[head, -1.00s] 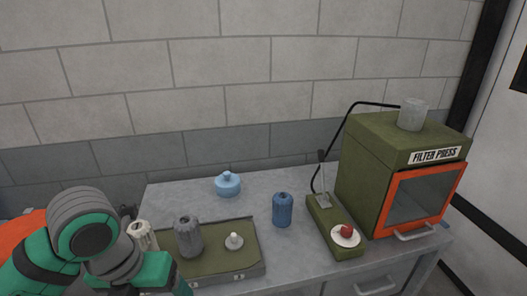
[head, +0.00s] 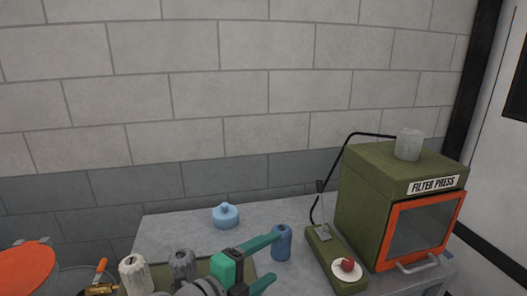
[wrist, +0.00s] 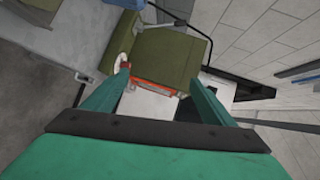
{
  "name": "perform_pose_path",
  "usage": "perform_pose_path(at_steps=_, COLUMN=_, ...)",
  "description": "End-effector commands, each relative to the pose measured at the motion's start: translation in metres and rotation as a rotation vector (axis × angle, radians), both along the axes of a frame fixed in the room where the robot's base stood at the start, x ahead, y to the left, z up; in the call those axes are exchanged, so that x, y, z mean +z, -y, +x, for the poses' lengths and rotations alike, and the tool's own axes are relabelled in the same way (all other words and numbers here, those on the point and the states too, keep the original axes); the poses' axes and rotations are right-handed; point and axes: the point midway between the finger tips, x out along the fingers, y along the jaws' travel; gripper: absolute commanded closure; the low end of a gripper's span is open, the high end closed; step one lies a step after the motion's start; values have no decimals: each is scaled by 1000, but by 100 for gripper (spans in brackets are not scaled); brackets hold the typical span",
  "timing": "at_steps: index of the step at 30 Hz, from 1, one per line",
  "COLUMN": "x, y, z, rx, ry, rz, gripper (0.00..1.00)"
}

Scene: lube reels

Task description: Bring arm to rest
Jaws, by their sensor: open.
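My gripper (head: 274,260) is at the bottom middle of the head view, fingers spread apart and pointing right, with nothing between them. Its upper fingertip overlaps the lower left edge of a blue ribbed canister (head: 283,246) in the picture; I cannot tell whether they touch. The arm behind the gripper hides part of an olive tray (head: 204,268). In the wrist view the two green fingers of my gripper (wrist: 158,82) are wide apart, with the olive filter press (wrist: 170,58) beyond them.
The grey bench (head: 172,232) carries a light blue container (head: 225,216), a grey canister (head: 183,265), a cream canister (head: 136,275), a pedal-like olive box with a red knob (head: 347,265) and the filter press (head: 385,170). An orange-topped drum (head: 24,272) stands left.

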Motion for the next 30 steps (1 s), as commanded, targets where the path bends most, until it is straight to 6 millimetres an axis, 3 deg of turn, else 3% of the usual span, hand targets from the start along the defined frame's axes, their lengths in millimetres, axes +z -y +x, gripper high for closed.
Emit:
perform_pose_path(at_steps=3, x=-3, y=16, z=8, rx=61, ry=-25, rz=-199, gripper=22)
perform_pose_path(at_steps=8, x=-13, y=22, z=15, rx=157, ry=-72, rz=-447, gripper=22)
perform_pose_path(at_steps=16, x=-54, y=24, z=12, rx=325, ry=-178, rz=-823, gripper=22)
perform_pose_path(at_steps=23, x=-108, y=24, z=-9, rx=474, ry=-278, rz=-1084, gripper=22)
perform_pose_path(at_steps=30, x=-173, y=25, z=-53, rx=636, ry=-369, rz=-1286, gripper=22)
